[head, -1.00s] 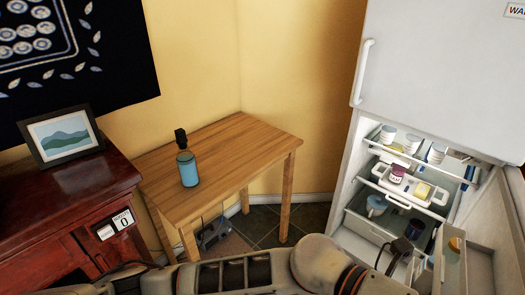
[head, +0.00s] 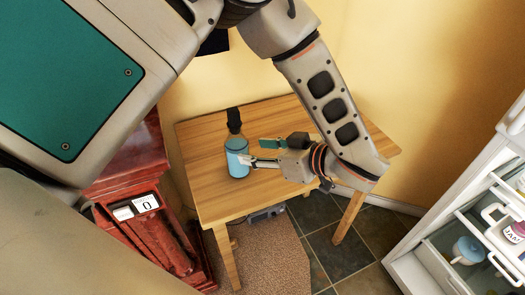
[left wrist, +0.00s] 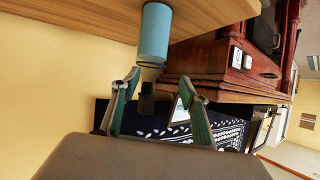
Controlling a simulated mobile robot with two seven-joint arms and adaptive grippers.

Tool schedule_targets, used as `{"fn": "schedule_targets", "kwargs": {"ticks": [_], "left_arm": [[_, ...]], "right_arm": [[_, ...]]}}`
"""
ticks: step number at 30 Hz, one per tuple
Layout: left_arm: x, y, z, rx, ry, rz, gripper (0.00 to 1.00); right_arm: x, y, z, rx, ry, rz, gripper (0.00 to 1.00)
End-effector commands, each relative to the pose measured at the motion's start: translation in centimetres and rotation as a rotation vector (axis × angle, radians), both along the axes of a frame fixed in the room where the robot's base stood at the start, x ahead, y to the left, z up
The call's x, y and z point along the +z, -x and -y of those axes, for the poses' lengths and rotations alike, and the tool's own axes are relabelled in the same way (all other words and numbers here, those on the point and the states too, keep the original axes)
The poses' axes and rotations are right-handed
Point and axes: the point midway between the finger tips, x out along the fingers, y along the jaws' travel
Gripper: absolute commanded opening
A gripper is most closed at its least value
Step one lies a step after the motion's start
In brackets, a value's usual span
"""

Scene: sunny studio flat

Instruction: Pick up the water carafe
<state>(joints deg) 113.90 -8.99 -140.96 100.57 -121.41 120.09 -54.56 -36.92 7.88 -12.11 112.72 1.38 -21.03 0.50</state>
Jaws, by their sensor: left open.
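The water carafe (head: 237,160) stands upright on the wooden side table. It has a blue body, a clear neck and a black top. It also shows in the left wrist view (left wrist: 154,35), where the picture is turned and its dark top points down between my fingers. My left gripper (head: 257,153) is open, just right of the carafe in the head view, with one finger overlapping the body's right edge there. Its two green fingers show in the left wrist view (left wrist: 163,78). I cannot tell whether they touch the carafe. My right gripper is in neither view.
The wooden table (head: 207,192) is otherwise bare. The open fridge (head: 465,215) is at right. A grey object (head: 266,215) lies on the floor under the table.

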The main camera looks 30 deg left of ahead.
Motion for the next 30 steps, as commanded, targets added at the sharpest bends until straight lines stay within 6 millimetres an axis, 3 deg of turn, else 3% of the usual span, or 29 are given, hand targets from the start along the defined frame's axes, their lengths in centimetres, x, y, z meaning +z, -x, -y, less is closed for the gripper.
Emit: {"fn": "schedule_targets", "kwargs": {"ticks": [2, 5, 21, 30], "left_arm": [[1.7, -1.1, -1.2, 0.007, -0.045, 0.049, 0.44], [2.5, -1.7, -2.2, 0.012, -0.069, 0.073, 0.44], [0.5, -3.0, -8.1, 0.014, -0.068, 0.071, 0.44], [0.0, -3.3, -9.0, 0.011, -0.067, 0.073, 0.44]], "right_arm": [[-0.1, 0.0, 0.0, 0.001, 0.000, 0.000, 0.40], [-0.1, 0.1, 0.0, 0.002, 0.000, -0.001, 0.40], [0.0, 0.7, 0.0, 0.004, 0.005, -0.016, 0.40], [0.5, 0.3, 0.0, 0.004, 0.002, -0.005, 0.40]]}}
